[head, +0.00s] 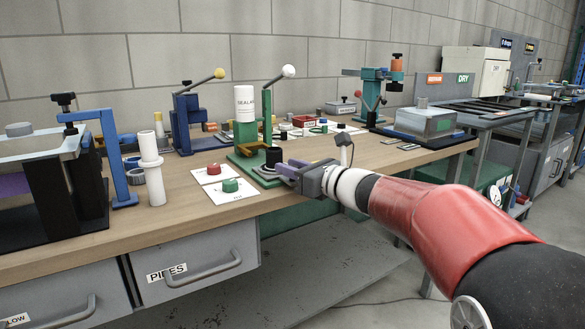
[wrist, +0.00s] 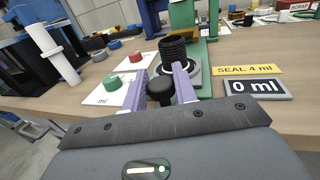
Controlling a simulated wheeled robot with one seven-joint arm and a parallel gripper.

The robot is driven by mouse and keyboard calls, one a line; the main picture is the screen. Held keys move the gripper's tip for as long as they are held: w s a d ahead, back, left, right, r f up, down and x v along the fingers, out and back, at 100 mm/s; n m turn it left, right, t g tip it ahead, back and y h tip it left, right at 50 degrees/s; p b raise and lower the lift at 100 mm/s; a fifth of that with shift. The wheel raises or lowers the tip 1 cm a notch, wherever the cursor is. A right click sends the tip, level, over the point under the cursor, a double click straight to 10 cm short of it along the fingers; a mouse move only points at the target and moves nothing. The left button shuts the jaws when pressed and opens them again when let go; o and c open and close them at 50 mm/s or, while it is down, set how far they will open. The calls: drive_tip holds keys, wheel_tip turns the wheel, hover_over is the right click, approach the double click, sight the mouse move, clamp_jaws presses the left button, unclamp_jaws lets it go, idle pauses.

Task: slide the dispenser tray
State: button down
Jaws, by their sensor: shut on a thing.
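The dispenser is a green stand (head: 245,135) with a white cylinder (head: 244,103) marked "SEALA…" and a white-balled lever (head: 288,72). At its foot, a grey tray (wrist: 197,69) sits on the green base and bears a black ribbed cup (wrist: 174,51), also seen in the head view (head: 273,157). My gripper (head: 286,169) reaches in from the right at the tray's front. In the wrist view my gripper (wrist: 167,78) has its purple fingers on both sides of a black round knob (wrist: 160,88) in front of the cup. The knob's joint to the tray is hidden.
A yellow "SEAL 4 ml" label (wrist: 247,69) and a "0 ml" display (wrist: 255,87) lie right of the tray. Red (head: 213,169) and green (head: 230,185) caps rest on white cards at the left. A white post (head: 151,168) stands farther left.

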sight(277, 159)
drive_tip(key=shift+w+a+p, duration=0.25)
drive_tip(key=shift+w+a, duration=0.4)
drive_tip(key=shift+w, duration=0.35)
drive_tip(key=shift+w+a+p, duration=0.2)
drive_tip(key=shift+w+a, duration=0.45)
drive_tip(key=shift+w, duration=0.35)
drive_tip(key=c, duration=1.1)
unclamp_jaws()
drive_tip(key=shift+b+v, duration=0.5)
drive_tip(key=shift+v, duration=3.45)
